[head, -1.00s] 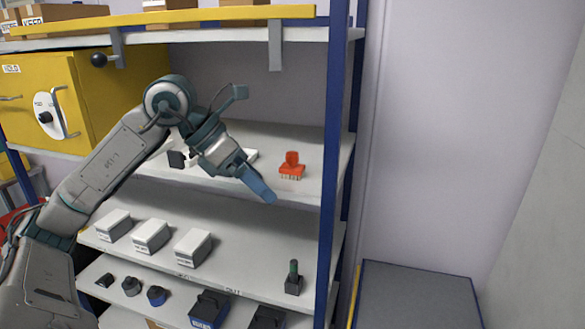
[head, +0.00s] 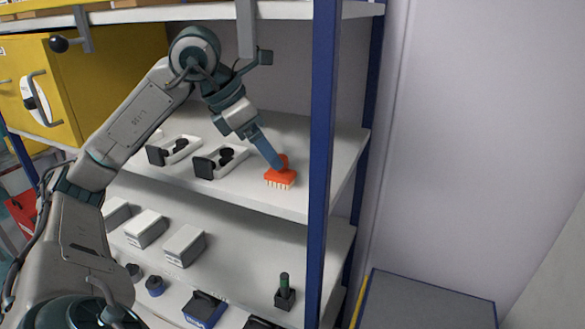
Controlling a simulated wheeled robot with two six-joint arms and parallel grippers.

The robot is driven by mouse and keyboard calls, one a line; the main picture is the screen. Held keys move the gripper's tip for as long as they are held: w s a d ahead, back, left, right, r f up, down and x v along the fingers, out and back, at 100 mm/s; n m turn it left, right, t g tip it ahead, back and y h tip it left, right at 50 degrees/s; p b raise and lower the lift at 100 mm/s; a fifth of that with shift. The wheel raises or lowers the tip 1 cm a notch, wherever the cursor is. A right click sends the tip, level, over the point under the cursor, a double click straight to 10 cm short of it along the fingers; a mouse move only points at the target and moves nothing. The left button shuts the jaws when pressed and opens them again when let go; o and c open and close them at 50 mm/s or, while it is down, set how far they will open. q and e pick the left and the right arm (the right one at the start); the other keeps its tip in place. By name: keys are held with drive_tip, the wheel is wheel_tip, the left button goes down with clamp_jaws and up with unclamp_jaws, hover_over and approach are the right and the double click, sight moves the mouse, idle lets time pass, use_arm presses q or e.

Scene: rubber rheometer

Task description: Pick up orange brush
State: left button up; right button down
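The orange brush (head: 281,179) stands on the upper open shelf (head: 240,190), near its front right, with its pale bristles down. My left gripper (head: 277,163) reaches down from the upper left, and its blue fingertips are at the brush's handle. The fingers overlap the upper part of the handle and hide some of it. From this angle I cannot tell whether they are closed on it or only beside it. My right gripper is not in view.
A blue post (head: 322,150) rises just right of the brush. Two white-and-black devices (head: 220,161) lie left of the brush. White boxes (head: 185,245) and a green-handled tool (head: 284,291) are on the shelf below. A yellow cabinet (head: 85,85) is at left.

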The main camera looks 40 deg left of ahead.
sight(280, 171)
use_arm(q)
drive_tip(key=shift+w+d+f, duration=0.1)
drive_tip(key=shift+d+f, duration=0.05)
drive_tip(key=shift+f, duration=0.15)
drive_tip(key=shift+d+f, duration=0.15)
drive_tip(key=shift+f, duration=0.3)
drive_tip(key=shift+f+p, duration=0.2)
drive_tip(key=shift+p, duration=0.25)
drive_tip(key=p+x, duration=0.1)
drive_tip(key=x, duration=0.1)
drive_tip(key=p+x, duration=0.1)
drive_tip(key=x, duration=0.1)
drive_tip(key=shift+w, duration=0.5)
drive_tip(key=shift+f, duration=0.15)
drive_tip(key=shift+s, duration=0.1)
drive_tip(key=shift+c, duration=0.2)
drive_tip(key=c, duration=0.9)
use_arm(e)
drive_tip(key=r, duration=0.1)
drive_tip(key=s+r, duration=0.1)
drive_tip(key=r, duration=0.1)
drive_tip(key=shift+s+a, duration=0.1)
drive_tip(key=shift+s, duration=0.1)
